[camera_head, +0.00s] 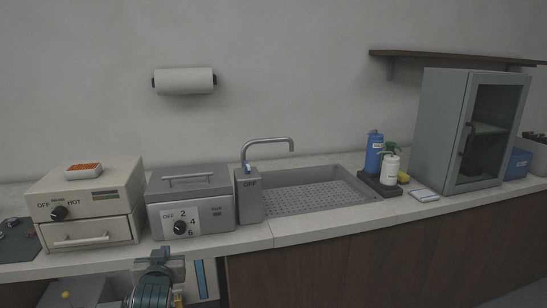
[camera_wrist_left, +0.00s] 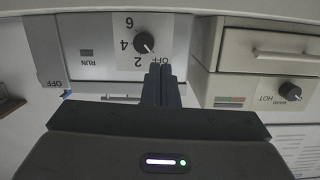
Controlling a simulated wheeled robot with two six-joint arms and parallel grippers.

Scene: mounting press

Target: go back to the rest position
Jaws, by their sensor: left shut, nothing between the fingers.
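My left gripper (camera_head: 160,254) is low in the head view, in front of the counter edge and below the grey box with a dial (camera_head: 190,200). In the left wrist view its two dark fingers (camera_wrist_left: 161,72) are together and hold nothing. That view is upside down; the fingertips appear just beside the numbered dial (camera_wrist_left: 144,42) of the grey box. Whether they touch the box cannot be told, but in the head view the gripper looks apart from it. My right gripper is not in view.
A beige two-part unit (camera_head: 85,205) marked OFF and HOT stands left of the grey box. A sink (camera_head: 310,195) with a tap, bottles on a dark tray (camera_head: 380,186) and a grey cabinet (camera_head: 468,130) are to the right. The counter's front edge (camera_head: 330,229) runs just beyond my arm.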

